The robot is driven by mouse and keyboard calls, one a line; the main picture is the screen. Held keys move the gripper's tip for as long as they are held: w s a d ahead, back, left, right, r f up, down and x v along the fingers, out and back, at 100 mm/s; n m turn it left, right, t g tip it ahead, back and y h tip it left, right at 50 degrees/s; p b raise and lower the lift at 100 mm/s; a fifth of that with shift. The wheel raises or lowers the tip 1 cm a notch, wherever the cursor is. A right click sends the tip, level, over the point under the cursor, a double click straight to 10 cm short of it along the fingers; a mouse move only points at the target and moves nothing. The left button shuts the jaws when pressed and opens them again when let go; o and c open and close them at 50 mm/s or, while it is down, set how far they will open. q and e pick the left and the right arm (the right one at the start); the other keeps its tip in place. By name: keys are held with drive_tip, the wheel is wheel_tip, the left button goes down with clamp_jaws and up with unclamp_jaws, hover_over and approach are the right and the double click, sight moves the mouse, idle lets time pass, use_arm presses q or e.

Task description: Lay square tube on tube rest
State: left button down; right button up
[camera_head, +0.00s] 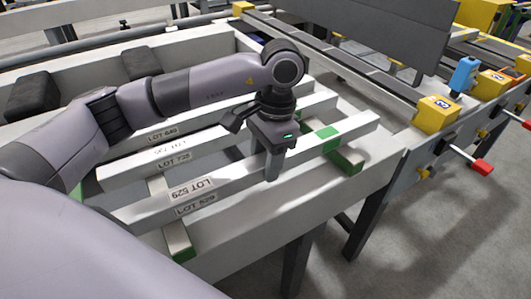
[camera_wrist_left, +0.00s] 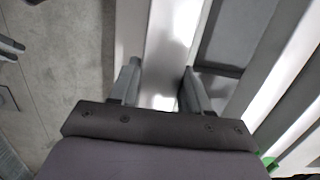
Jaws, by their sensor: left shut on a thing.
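My left gripper (camera_head: 271,168) is shut on a pale square tube (camera_head: 235,178) labelled LOT 529, with one finger on each side of it. The tube also shows between the fingers in the left wrist view (camera_wrist_left: 172,42). It runs from lower left to upper right, crossing above two green-ended cross bars, which look like the tube rest; the right bar's end (camera_head: 346,162) and the left bar's end (camera_head: 182,252) stick out in front. I cannot tell whether the tube touches the bars. My right gripper is not in view.
Other pale tubes labelled LOT 735 (camera_head: 177,156) and LOT 640 (camera_head: 163,134) lie parallel behind. The table's pale front rail (camera_head: 262,226) is in front. A yellow block (camera_head: 436,115) and red-tipped handle (camera_head: 482,166) are at right, with open floor beyond.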

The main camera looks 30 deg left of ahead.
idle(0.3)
use_arm(q)
drive_tip(key=shift+f, duration=0.15)
drive_tip(key=shift+f+b, duration=0.4)
drive_tip(key=shift+b, duration=0.1)
drive_tip(key=shift+c, duration=2.2)
unclamp_jaws()
drive_tip(key=shift+f, duration=0.1)
